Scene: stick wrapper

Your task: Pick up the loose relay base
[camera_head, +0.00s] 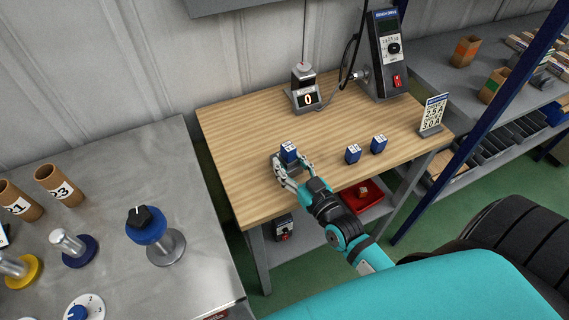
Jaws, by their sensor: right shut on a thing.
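The loose relay base (278,158) is a small dark grey block near the left front part of the wooden table. A blue relay with a white top (289,150) shows right at it, apparently seated on it; the contact is too small to see clearly. My right gripper (287,167) reaches in from the lower right and is shut on the relay base. Its fingers hide part of the base's front side. I cannot tell whether the base touches the table or is slightly above it. My left gripper is not in view.
Two more blue relays (352,154) (379,144) stand to the right on the wooden table (235,125). A counter device (304,92), a bench tester (385,60) and a number card (433,113) stand behind. A red tray (362,194) is on the lower shelf. The table's left side is clear.

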